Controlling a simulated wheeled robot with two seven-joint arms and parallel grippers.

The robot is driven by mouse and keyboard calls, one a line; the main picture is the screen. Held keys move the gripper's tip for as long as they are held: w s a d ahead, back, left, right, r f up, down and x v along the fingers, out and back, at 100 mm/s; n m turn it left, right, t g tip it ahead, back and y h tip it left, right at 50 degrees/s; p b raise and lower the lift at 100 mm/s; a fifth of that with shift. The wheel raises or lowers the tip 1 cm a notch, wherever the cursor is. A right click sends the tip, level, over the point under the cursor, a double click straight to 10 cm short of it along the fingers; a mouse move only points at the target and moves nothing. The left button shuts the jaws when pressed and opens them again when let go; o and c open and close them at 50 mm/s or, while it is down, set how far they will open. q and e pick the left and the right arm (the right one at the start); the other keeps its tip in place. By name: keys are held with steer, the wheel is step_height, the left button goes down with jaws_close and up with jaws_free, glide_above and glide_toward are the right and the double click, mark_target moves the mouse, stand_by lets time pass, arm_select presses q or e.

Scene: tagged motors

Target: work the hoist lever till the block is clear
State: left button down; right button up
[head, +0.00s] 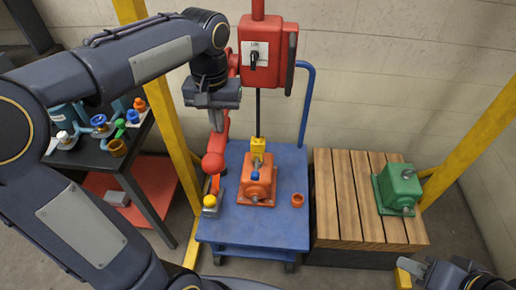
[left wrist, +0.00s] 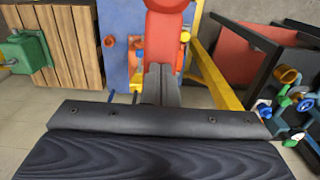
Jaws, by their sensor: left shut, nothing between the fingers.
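The red hoist (head: 260,62) hangs over a blue cart. Its red lever (head: 217,145) slants down at the left to a round knob; a broad red part of it also shows in the left wrist view (left wrist: 165,40). A dark chain runs down to a yellow hook block (head: 258,146) just above the orange motor (head: 258,188) on the cart. I cannot tell whether the motor rests fully on the cart. My left gripper (head: 215,122) is shut and empty beside the lever's upper part; contact is unclear. My right gripper (head: 428,272) is cut off at lower right, its jaws unclear.
The blue cart (head: 235,229) also carries an orange cup (head: 297,200) and a yellow-topped grey piece (head: 210,203). A green motor (head: 399,188) sits on a wooden pallet (head: 340,205) at right. Yellow posts (head: 168,95) flank the cart. A dark table with small parts stands left.

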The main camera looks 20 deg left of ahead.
arm_select(q)
step_height(320, 180, up, 12)
steer(key=p, duration=1)
steer(key=shift+f+b, duration=0.65)
steer(key=shift+f, duration=0.45)
steer(key=shift+s+d+f+b, duration=0.1)
steer(key=shift+s+f+b, duration=0.1)
steer(key=shift+f+b, duration=0.65)
steer(key=shift+s+a+f+b, duration=0.15)
steer(key=shift+f+b, duration=0.4)
steer(key=shift+f, duration=0.45)
steer(key=shift+s+d+f+b, duration=0.2)
steer(key=shift+f+b, duration=0.5)
steer(key=shift+f, duration=0.25)
